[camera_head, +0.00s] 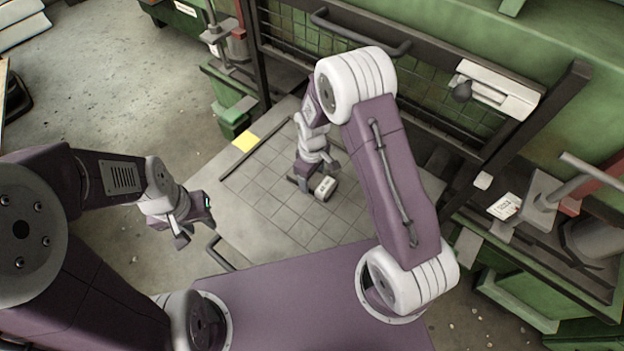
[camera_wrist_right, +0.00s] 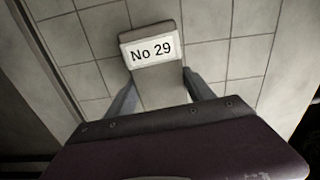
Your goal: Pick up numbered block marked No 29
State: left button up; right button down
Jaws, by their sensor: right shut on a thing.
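The block marked No 29 (camera_wrist_right: 152,53) shows in the right wrist view, a grey block with a white label reading "No 29". It also shows in the head view (camera_head: 325,187) over the tiled grey surface. My right gripper (camera_wrist_right: 158,90) is shut on the block, with one finger on each side of it. In the head view my right gripper (camera_head: 314,180) reaches down to the block. Whether the block touches the surface is hard to tell. My left gripper (camera_head: 192,228) hangs at the left of the tiled surface, away from the block, with its fingers apart and nothing between them.
The tiled surface (camera_head: 265,200) is otherwise clear, with a yellow patch (camera_head: 246,142) at its far left corner. A dark-framed mesh panel (camera_head: 430,95) stands behind it. Green machinery with a grey post (camera_head: 545,195) stands at the right.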

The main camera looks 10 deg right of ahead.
jog(key=shift+r, duration=0.1)
notch_tip(320, 180, up, 5)
jog(key=shift+w+f+p, duration=0.1)
jog(key=shift+f+p, duration=0.05)
jog(key=shift+p, duration=0.85)
jog(key=s+d+r+p, duration=0.2)
jog(key=s+d+r, duration=0.4)
jog(key=s, duration=0.3)
jog(key=shift+s+d, duration=0.15)
jog(key=shift+d, duration=0.45)
